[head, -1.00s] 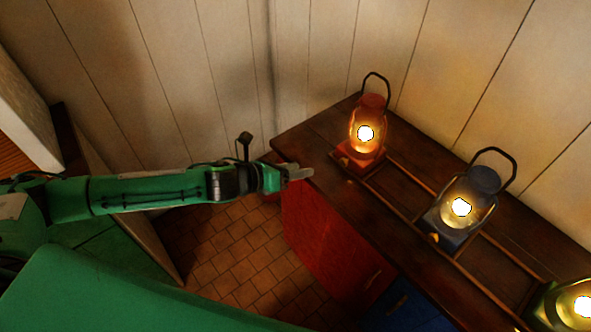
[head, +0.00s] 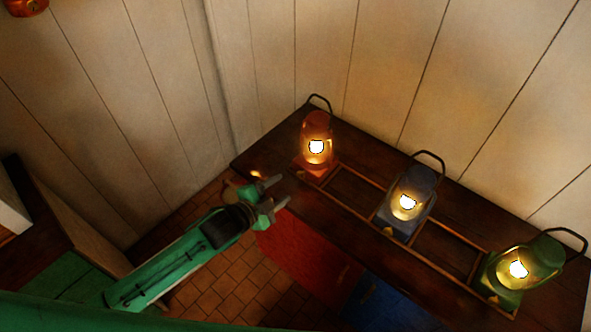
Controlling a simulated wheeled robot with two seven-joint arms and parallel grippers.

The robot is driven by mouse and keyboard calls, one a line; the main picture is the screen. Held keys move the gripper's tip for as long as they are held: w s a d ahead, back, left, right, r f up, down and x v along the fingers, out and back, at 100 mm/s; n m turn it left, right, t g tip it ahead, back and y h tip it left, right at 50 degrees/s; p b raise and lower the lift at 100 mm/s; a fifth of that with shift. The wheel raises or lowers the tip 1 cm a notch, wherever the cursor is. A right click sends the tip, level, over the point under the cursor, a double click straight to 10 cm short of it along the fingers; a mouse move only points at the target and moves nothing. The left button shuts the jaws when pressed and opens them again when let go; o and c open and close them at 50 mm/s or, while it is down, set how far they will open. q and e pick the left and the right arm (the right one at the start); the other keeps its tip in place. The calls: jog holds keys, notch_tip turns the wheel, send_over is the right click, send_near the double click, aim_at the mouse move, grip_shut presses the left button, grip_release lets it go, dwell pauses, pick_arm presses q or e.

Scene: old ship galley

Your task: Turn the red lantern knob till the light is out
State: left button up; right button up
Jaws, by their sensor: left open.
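The red lantern (head: 316,130) stands upright and lit at the far left end of the dark counter, with a bright flame behind its glass. Its knob is too small and dim to make out clearly at the front of the base. My left gripper (head: 280,194) is open and empty, in front and to the left of the red lantern, over the counter's front edge. Its two fingers point right toward the counter, apart from the lantern. My right gripper is out of view.
A blue lantern (head: 411,190) and a green lantern (head: 530,265), both lit, stand along the counter (head: 262,152) to the right. A low wooden rail (head: 350,206) runs around their bases. A red cabinet front (head: 305,250) lies below; plank walls close the back.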

pick_arm(q)
jog(key=s+a+f+n+y+p, duration=0.1)
jog(key=s+a+n+y+p, duration=0.1)
jog(key=n, duration=0.5)
jog(key=n+p, duration=0.1)
jog(key=p, duration=0.1)
send_near(300, 176)
jog(key=x, duration=0.6)
jog(key=shift+w+f, duration=0.1)
jog(key=shift+x, duration=0.9)
jog(key=c, duration=1)
